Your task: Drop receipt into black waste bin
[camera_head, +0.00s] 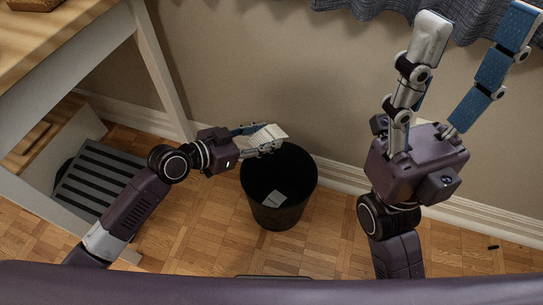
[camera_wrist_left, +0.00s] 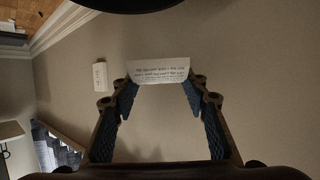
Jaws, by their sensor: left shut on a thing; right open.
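The receipt (camera_head: 267,135), a white slip, is held between the fingers of my left gripper (camera_head: 262,142), over the far left part of the bin's rim. The receipt also shows in the left wrist view (camera_wrist_left: 157,72), with printed lines, spanning the two fingertips. The black waste bin (camera_head: 281,218) stands on the floor by the wall, and a pale piece of paper (camera_head: 273,199) shows inside it. My right gripper (camera_head: 470,55) is open and empty, raised at the right with its fingers spread, well apart from the bin.
A desk (camera_head: 65,40) with a pale leg stands at the left. A grey slatted item (camera_head: 100,180) is on the floor below it. A grey curtain (camera_head: 375,8) hangs at the top. Parquet floor (camera_head: 190,235) is clear around the bin. A small dark object (camera_head: 493,247) lies at the right.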

